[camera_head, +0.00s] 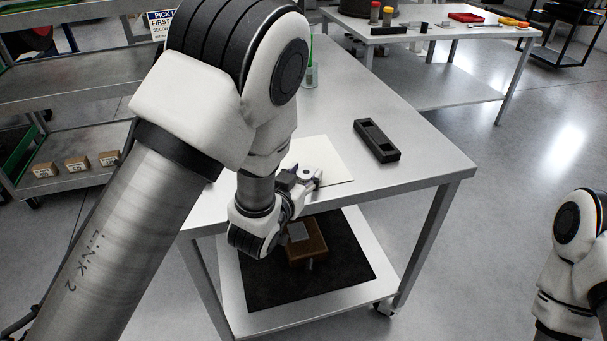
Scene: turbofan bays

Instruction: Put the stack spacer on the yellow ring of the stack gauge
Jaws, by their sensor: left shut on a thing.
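My left gripper (309,178) is low over a white sheet (328,157) on the near metal table. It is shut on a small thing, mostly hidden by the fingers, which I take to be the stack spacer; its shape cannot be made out. I cannot make out the stack gauge or its yellow ring; my left arm covers much of the table's left part. My right gripper is out of view; only part of my right arm shows at the right edge.
A black slotted tray (377,141) lies on the near table (425,165), right of the sheet. A green-tipped item (310,74) stands at the back. Small boxes (77,164) line the left rack.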

